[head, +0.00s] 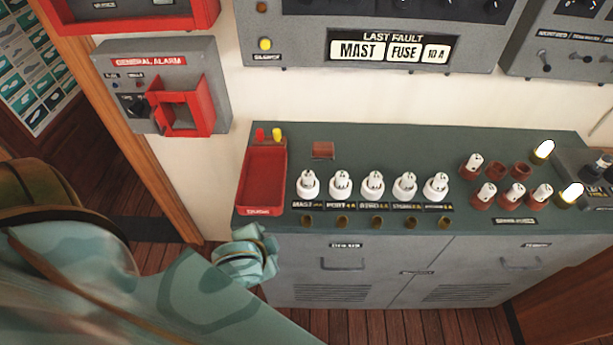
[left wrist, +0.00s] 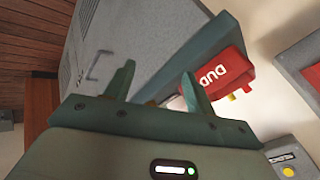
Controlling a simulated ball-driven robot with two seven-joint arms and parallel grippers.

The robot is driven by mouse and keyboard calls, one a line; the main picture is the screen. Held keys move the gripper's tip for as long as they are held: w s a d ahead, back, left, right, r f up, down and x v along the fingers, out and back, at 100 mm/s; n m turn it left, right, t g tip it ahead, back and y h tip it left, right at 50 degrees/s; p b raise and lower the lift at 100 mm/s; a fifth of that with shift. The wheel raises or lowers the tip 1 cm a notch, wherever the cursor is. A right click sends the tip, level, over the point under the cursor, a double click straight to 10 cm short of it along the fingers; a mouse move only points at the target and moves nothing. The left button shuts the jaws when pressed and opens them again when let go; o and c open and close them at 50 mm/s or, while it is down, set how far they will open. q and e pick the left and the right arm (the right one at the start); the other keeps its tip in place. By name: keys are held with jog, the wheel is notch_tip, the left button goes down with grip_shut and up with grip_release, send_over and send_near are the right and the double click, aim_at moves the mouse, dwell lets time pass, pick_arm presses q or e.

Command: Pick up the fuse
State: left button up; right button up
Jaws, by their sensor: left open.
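Several white fuses stand upright in a row on the green counter top in the head view, the leftmost over the MAST label (head: 308,184). More white fuses stand in brown sockets at the right, such as one (head: 486,194) in the front row. Which one is the task's fuse I cannot tell from the fuses alone. The display (head: 392,49) reads "LAST FAULT MAST FUSE 10 A". My left gripper (head: 256,250) is just off the counter's front left corner, below the red tray. In the left wrist view the gripper (left wrist: 158,74) is open, with nothing between its fingers.
The red tray (head: 247,209) sits at the counter's left end, also visible in the left wrist view (left wrist: 226,74). A brown block (head: 323,149) lies behind the row. Two lit lamps (head: 571,193) stand at the right. The alarm box (head: 163,92) juts from the wall at left.

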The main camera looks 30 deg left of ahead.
pick_arm(q)
jog(key=w+a+r+n+t+h, duration=0.25)
jog(key=w+r+n+t, duration=0.35)
jog(key=r, duration=0.3)
jog(key=t+b, duration=0.1)
send_near(311, 174)
jog(key=shift+h, duration=0.45)
jog(key=w+f, duration=0.2)
jog(key=w, duration=0.1)
jog(key=w+a+f, duration=0.1)
jog(key=w, duration=0.1)
jog(key=shift+a, duration=0.1)
jog(key=b+x, duration=0.1)
jog(key=x, duration=0.4)
jog(key=shift+w+f, duration=0.1)
jog(key=shift+w, duration=0.3)
jog(key=shift+s, duration=0.1)
jog(key=shift+c, duration=1.2)
jog(key=c, duration=0.8)
pick_arm(e)
jog(key=shift+s+a+f, duration=0.1)
jog(key=shift+a+f, duration=0.05)
jog(key=shift+f, duration=0.3)
jog(key=shift+s+a+f, duration=0.1)
jog(key=shift+a+f, duration=0.05)
jog(key=shift+f, duration=0.25)
